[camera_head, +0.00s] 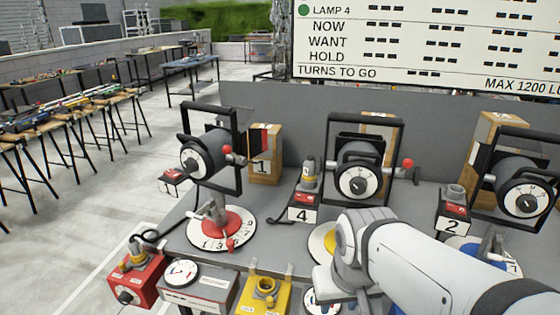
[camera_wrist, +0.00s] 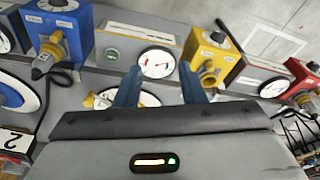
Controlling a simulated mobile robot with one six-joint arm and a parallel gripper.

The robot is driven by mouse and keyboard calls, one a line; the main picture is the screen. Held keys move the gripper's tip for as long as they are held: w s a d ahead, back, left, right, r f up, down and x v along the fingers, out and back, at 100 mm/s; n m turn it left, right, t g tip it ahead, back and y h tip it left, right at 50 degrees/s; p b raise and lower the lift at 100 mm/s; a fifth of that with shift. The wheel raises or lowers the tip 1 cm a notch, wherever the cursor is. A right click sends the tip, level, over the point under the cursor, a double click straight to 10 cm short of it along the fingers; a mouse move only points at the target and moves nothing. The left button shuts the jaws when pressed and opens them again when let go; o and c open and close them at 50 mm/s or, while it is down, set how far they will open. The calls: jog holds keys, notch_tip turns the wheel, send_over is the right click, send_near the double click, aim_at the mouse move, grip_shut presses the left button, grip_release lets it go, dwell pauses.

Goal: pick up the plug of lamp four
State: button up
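The plug of lamp four (camera_head: 309,176), grey with a yellow band, stands upright on a dark block labelled 4 (camera_head: 303,211) in the head view. The block sits on the grey bench between two lamps. In the wrist view I cannot make out this plug. My gripper (camera_wrist: 160,69) shows there as two blue fingers spread apart, with nothing held between them. It points over the bench front, where a white dial shows beyond the fingertips. In the head view my arm hides the fingers. The gripper is apart from the plug.
A yellow socket box (camera_head: 263,294) with an empty socket is at the bench front. A red box (camera_head: 135,279) to its left holds a plug. A blue box (camera_wrist: 60,35) holds another. Lamp frames (camera_head: 364,158) rise near the plug. A block labelled 2 (camera_head: 452,222) stands right.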

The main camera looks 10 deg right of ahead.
jog(key=shift+w+d, duration=0.1)
jog(key=shift+w, duration=0.1)
jog(key=shift+o, duration=0.4)
jog(key=shift+r, duration=0.1)
